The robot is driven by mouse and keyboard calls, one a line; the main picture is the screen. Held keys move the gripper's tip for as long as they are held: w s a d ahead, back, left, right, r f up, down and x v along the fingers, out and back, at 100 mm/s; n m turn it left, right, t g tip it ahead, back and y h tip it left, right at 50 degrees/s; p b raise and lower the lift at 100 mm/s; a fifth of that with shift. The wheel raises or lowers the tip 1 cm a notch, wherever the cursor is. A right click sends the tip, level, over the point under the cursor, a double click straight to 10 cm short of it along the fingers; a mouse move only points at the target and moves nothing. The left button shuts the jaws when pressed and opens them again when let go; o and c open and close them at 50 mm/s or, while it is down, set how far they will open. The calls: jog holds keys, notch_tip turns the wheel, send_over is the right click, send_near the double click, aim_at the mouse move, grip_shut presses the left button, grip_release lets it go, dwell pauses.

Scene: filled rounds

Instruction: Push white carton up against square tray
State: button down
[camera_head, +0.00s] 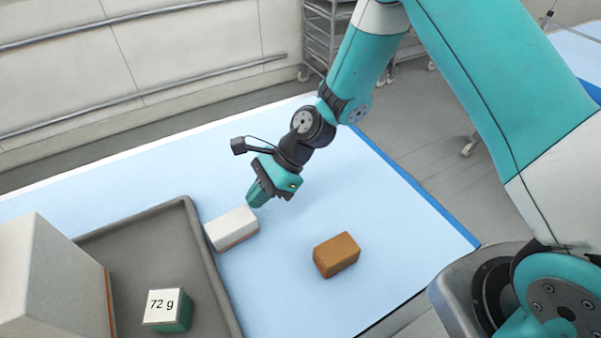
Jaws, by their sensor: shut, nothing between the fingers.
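The white carton (232,227), with a brown lower edge, lies on the light blue table top. It sits just right of the grey square tray (209,262), close to the tray's right rim near its far corner. Whether the carton touches the rim or a thin gap is left, I cannot tell. My gripper (254,201) points down at the carton's right far end, its fingers shut and empty. The fingertips are beside or against the carton; the exact contact is not clear.
A brown block (336,254) lies on the table to the right of the carton. In the tray stand a green box with a white "72 g" top (168,310) and a large pale box (50,285). The table (300,300) is clear around the brown block.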

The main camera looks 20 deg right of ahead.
dwell(0.4)
jog(key=shift+d, duration=0.35)
jog(key=d, duration=0.1)
jog(key=w+d, duration=0.1)
jog(key=d, duration=0.1)
jog(key=d+r, duration=0.1)
jog(key=shift+w+d, duration=0.3)
jog(key=b+v, duration=0.2)
jog(key=v, duration=0.6)
jog(key=s+d+r+n+t+h+b, duration=0.1)
jog(key=s+r+n+h+b, duration=0.1)
jog(key=s+n, duration=0.8)
jog(key=s+r+n+t+h+b, duration=0.1)
jog(key=s+r+n+h+b, duration=0.1)
jog(key=s+r+n+b, duration=0.2)
jog(key=s+r+n, duration=0.3)
jog(key=s+n, duration=0.2)
jog(key=n, duration=0.3)
jog(key=shift+s+d+h, duration=0.3)
jog(key=shift+s+d, duration=0.1)
